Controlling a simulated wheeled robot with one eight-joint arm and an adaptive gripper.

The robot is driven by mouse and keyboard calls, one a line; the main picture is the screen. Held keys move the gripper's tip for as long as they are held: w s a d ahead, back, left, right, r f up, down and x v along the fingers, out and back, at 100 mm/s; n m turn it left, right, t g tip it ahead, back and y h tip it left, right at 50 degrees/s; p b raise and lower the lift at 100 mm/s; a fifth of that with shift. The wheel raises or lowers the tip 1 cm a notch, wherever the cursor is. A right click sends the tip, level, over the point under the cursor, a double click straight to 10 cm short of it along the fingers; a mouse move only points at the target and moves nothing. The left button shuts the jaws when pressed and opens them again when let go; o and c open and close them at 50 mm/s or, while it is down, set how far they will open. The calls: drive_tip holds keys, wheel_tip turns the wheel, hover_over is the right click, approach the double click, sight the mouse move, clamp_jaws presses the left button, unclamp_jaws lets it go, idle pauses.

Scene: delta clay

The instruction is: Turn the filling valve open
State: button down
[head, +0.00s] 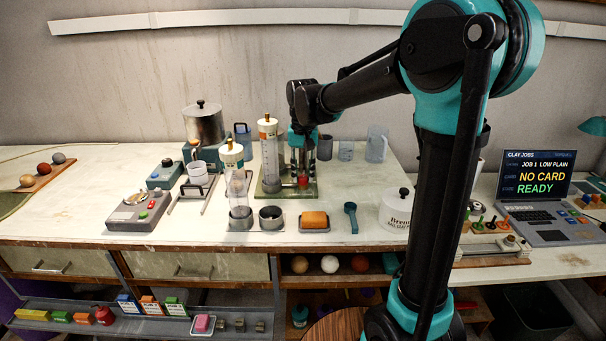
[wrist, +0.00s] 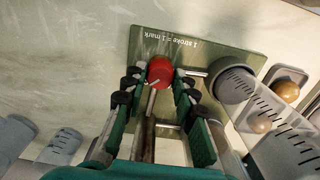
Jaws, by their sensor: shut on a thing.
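The filling valve's red knob (wrist: 160,69) sits over a green plate printed "1 stroke = 1 mark" (wrist: 215,48) in the wrist view. A small pale bar shows at its near side. My gripper (wrist: 157,82) points down at it, with its black finger pads on either side of the knob, shut on it. In the head view my gripper (head: 301,168) stands over the green base plate (head: 268,192), with the red knob (head: 303,181) at its tips. The clear marked cylinder (head: 268,158) stands upright just left of my gripper. The valve's lower part is hidden.
A second clear cylinder (head: 238,190) and metal cups (head: 271,217) stand in front and to the left. Clear jugs (head: 376,145) stand behind right.

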sight(303, 177)
drive_tip(key=c, duration=1.2)
unclamp_jaws()
wheel_tip(303, 177, up, 12)
drive_tip(key=shift+r, duration=0.1)
